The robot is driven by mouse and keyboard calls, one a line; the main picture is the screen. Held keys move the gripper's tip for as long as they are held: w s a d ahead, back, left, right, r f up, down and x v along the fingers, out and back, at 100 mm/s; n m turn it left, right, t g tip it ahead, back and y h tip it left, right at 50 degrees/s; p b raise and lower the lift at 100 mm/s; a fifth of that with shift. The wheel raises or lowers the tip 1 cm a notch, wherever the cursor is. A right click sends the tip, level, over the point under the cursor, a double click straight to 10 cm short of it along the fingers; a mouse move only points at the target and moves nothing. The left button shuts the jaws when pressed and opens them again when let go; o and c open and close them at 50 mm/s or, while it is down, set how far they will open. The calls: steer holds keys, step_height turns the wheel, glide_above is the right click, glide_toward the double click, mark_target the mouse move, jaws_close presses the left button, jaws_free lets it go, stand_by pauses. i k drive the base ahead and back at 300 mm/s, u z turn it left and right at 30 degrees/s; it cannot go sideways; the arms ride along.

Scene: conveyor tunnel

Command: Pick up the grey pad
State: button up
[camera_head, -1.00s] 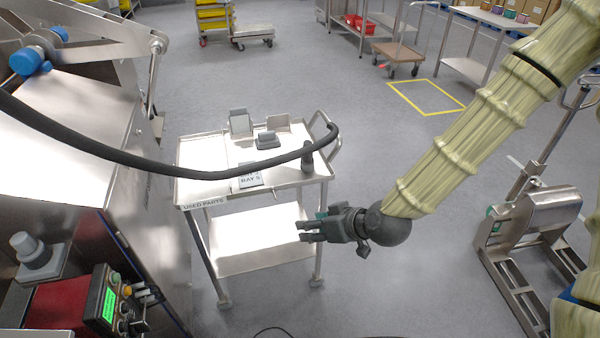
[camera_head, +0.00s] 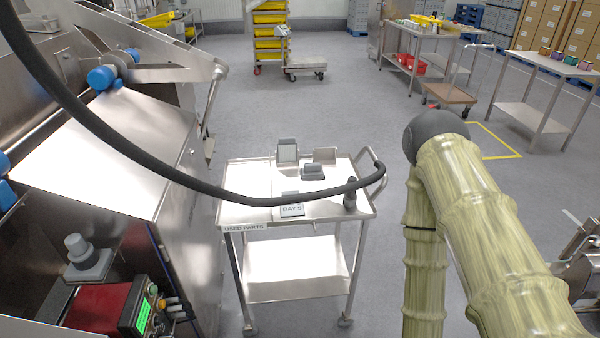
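A dark grey block (camera_head: 313,172), which may be the grey pad, lies on the top of a steel cart (camera_head: 240,211) labelled USED PARTS. Behind it stand a grey framed plate (camera_head: 287,152) and a tan-grey plate (camera_head: 325,156). A BAY 5 sign (camera_head: 291,208) and a dark upright cylinder (camera_head: 350,193) are nearer the front edge. I cannot tell for certain which grey piece is the pad. My gripper is not in view. My arm shows to the right of the cart, apart from it.
A black hose (camera_head: 150,158) hangs in front of the cart's top in the picture. A steel machine (camera_head: 110,150) and a control box with a green screen (camera_head: 143,316) stand at the left. Open floor (camera_head: 350,110) lies behind the cart.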

mark_target(314, 170)
steer(key=u, duration=1.8)
steer(key=k, duration=1.75)
steer(key=z, duration=1.05)
steer(key=i, duration=1.65)
steer(key=z, duration=0.05)
